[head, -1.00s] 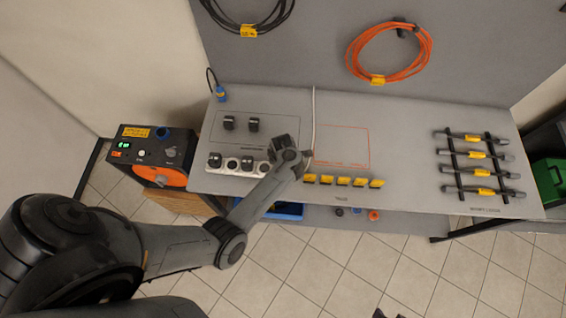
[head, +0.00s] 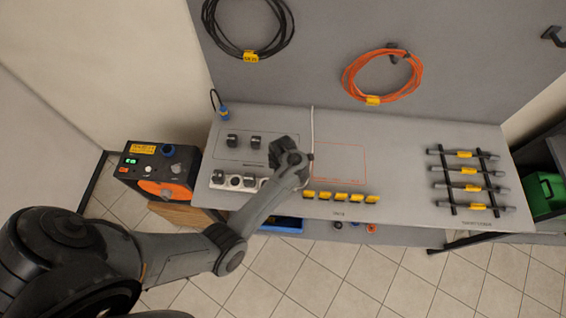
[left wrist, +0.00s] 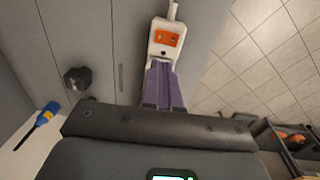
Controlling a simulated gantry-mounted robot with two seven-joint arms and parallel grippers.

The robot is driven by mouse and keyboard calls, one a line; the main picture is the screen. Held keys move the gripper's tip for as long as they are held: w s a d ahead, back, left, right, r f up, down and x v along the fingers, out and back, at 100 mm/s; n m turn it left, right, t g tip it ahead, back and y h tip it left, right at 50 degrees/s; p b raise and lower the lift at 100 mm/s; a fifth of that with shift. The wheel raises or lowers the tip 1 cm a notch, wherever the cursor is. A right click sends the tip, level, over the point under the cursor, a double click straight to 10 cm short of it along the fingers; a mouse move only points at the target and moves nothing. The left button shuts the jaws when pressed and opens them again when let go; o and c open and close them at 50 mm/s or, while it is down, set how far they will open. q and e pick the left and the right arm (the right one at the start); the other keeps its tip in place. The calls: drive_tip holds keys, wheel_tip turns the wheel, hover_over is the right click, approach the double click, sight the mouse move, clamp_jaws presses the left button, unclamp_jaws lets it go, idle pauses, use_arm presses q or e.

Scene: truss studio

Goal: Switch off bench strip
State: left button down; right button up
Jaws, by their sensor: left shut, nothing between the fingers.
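The bench strip (head: 236,183) is a white socket strip along the bench's front left, with dark plugs in it. My left forearm and wrist cover its right end in the head view. In the left wrist view, one white end of the strip (left wrist: 160,52) shows an orange-red switch (left wrist: 167,37), with a white cable beyond. My left gripper (left wrist: 161,66) is shut and empty, its purple fingers pointing at this end just below the switch. I cannot tell whether they touch it. The switch's position is too small to read. My right gripper is out of view.
Two loose dark plugs (head: 244,141) lie behind the strip. A black and orange power unit (head: 160,170) stands left of the bench. Yellow-tagged items (head: 341,197) line the front edge. A rack of dark bars (head: 467,179) lies right. The orange outlined area (head: 340,160) is clear.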

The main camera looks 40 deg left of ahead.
use_arm(q)
drive_tip(key=shift+w+r+p, duration=0.15)
drive_tip(key=shift+r+p, duration=0.45)
drive_tip(key=shift+r, duration=1.45)
drive_tip(key=shift+f, duration=0.1)
